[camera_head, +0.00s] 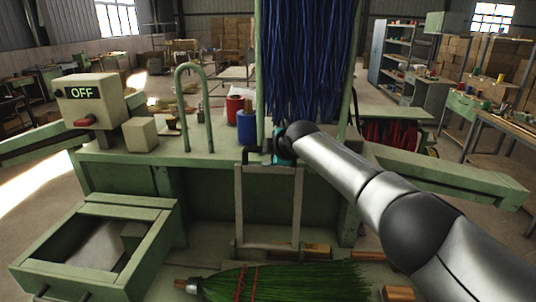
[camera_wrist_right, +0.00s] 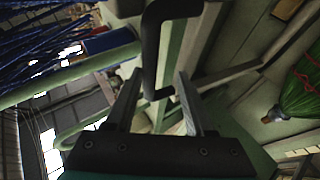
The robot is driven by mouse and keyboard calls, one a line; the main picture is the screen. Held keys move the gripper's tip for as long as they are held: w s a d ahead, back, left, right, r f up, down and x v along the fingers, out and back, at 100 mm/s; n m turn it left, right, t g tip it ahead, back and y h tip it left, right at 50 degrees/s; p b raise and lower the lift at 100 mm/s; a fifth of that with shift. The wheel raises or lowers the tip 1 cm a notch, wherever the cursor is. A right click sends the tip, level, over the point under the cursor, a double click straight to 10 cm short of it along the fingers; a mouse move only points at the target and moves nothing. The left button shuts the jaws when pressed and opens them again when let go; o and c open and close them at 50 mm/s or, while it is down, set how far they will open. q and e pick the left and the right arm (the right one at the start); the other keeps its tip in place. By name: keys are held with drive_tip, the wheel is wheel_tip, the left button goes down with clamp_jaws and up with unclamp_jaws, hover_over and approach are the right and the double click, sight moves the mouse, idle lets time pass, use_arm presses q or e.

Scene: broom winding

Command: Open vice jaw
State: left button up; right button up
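A dark bent handle (camera_head: 250,156) is at the front edge of the green machine bench, above a pale upright frame (camera_head: 239,205). In the right wrist view the handle (camera_wrist_right: 151,50) is a black C-shaped bar ahead of the fingers. My right gripper (camera_head: 268,152) is beside this handle, partly hidden by my arm. In the wrist view its two fingers (camera_wrist_right: 155,90) stand apart, and the handle's lower end is in line with the gap; I cannot tell whether they touch it. I cannot clearly make out the vice jaw. My left gripper is not in view.
A green broom (camera_head: 285,283) lies below the bench. A green open box frame (camera_head: 150,205) is at front left. A control box reading OFF (camera_head: 90,104), a green hoop (camera_head: 207,110), red and blue spools (camera_head: 246,127) and hanging blue bristles (camera_head: 305,60) stand around the bench.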

drive_tip(key=shift+s+d+r, duration=0.1)
drive_tip(key=v, duration=1.5)
drive_tip(key=shift+b, duration=0.35)
idle(0.4)
